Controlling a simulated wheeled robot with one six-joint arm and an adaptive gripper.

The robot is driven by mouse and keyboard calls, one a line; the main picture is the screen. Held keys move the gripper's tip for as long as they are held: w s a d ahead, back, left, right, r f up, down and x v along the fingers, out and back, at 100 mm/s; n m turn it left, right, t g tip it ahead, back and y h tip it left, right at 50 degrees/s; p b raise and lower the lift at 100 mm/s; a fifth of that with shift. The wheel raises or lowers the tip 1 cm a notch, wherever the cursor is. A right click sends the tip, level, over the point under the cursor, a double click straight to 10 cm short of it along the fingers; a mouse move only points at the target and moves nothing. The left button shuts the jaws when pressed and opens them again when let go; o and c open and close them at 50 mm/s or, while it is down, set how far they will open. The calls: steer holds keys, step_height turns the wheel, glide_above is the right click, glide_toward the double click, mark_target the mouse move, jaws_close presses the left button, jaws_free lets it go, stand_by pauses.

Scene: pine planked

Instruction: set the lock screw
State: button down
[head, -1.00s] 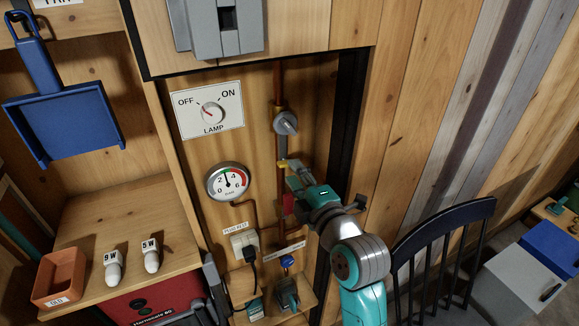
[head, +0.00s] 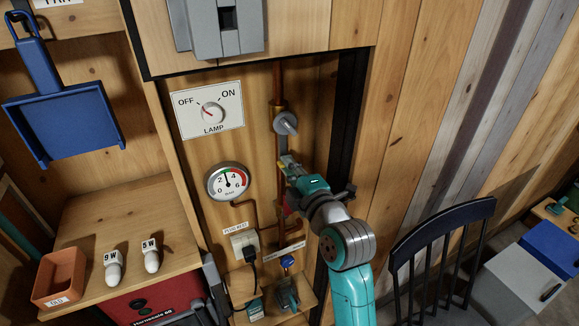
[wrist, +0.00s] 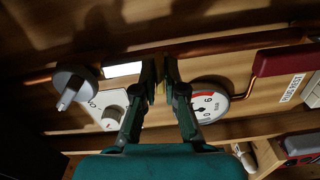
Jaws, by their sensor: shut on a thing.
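My gripper (head: 288,163) is at the copper pipe in the wall recess, just below a round grey knob (head: 285,123). In the wrist view its two fingers (wrist: 160,88) are closed together on a small brass-yellow piece, mostly hidden between the fingertips. I take it to be the lock screw, but its shape cannot be made out. The grey knob, with a raised handle, also shows in the wrist view (wrist: 74,88), left of the fingers and apart from them. A white plate (wrist: 122,69) lies between knob and fingers.
A pressure gauge (head: 227,182) and the lamp switch plate (head: 208,110) are left of my gripper. A red block (wrist: 285,60) sits on the pipe. A blue-knobbed valve (head: 287,262) is below. A dark chair (head: 440,245) stands at the right.

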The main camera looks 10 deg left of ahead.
steer(key=shift+m, duration=0.3)
steer(key=m, duration=1.2)
steer(key=shift+f+m, duration=0.1)
steer(key=shift+m, duration=0.2)
stand_by(0.4)
steer(key=c, duration=1.3)
jaws_free()
steer(key=shift+o, duration=0.2)
steer(key=v, duration=1.2)
